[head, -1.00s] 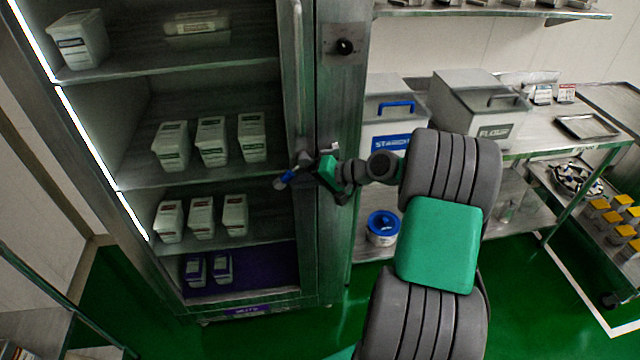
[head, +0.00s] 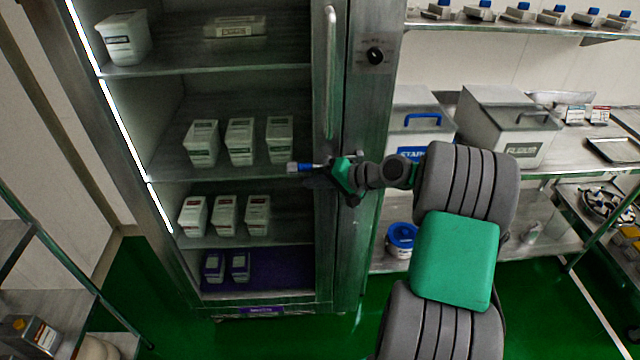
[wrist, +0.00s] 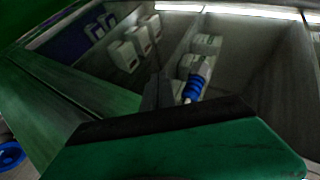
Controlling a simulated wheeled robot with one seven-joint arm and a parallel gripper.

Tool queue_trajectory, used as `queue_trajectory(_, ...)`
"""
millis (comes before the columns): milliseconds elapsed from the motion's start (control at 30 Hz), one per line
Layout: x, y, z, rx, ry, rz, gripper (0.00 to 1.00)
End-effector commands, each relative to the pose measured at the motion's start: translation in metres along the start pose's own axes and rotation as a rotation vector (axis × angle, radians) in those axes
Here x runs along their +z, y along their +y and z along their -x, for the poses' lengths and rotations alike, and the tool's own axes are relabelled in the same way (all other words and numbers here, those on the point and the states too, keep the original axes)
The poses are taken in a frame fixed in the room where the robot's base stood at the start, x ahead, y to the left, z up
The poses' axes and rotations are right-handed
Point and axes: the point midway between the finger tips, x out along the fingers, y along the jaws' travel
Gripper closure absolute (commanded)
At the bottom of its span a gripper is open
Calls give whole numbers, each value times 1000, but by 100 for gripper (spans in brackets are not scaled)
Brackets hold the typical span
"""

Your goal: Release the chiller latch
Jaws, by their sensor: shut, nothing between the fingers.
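The chiller (head: 325,225) is a tall steel cabinet whose shelves are visible. At its right side, about mid-height, a short lever with a blue grip (head: 300,167) points left, nearly level; I take it for the latch. Its ribbed blue grip also shows in the wrist view (wrist: 196,87), just right of the dark fingers. My gripper (head: 322,169) is at the lever's right end, shut and empty. In the wrist view my fingers (wrist: 157,90) are together beside the grip; I cannot tell whether they touch it. The lever's pivot is hidden by my gripper.
A vertical bar handle (head: 330,75) stands above my gripper, and a black round knob (head: 375,56) is on the frame. White tubs (head: 240,140) fill the chiller shelves. Steel bins (head: 505,125) stand on the right bench. Green floor lies in front.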

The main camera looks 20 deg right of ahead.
Motion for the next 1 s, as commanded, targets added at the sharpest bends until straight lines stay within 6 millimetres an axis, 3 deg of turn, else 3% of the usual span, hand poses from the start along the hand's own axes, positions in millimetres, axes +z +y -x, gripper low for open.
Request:
queue_trajectory(833, 1, -8, -1, 0, -1, 0, 100)
queue_trajectory(1000, 5, 0, -6, 0, -2, -1, 100)
